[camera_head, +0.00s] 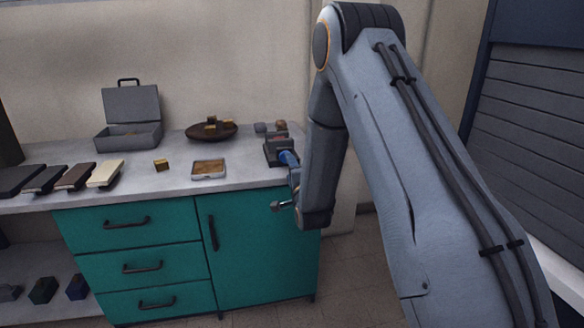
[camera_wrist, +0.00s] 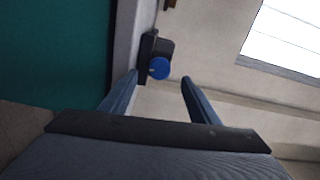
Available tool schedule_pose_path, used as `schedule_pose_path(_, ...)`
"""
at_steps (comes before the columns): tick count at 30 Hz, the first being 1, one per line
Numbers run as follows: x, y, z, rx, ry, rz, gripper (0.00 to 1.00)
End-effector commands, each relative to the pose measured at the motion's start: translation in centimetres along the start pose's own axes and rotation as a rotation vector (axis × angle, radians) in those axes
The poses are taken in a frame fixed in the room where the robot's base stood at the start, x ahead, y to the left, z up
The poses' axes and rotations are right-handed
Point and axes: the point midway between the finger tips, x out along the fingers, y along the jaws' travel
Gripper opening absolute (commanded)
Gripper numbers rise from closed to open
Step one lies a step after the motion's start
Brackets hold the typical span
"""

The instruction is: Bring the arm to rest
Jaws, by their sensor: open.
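My arm rises on the right of the head view and bends down at the elbow. Its wrist hangs in front of the counter's right end. My gripper (camera_wrist: 160,80) is open in the wrist view, its two fingers well apart. Nothing is held between them. Beyond the fingertips is a dark device with a round blue part (camera_wrist: 160,68). In the head view the gripper is small and partly hidden by the wrist.
The grey counter (camera_head: 150,190) holds an open grey case (camera_head: 130,104), a brown dish (camera_head: 211,133), a small tray (camera_head: 208,169) and several dark and light covers (camera_head: 75,177). Teal drawers (camera_head: 140,268) stand below. Floor shows right of the cabinet.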

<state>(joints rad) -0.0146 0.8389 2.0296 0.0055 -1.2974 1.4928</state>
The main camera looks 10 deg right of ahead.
Motion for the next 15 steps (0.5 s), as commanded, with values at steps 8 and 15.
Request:
schedule_pose_path(8,-0.13,0.06,-0.98,0.0,0.012,0.0,0.56)
schedule_pose_path(15,-0.76,-0.28,-1.04,-0.075,0.004,0.077,0.56)
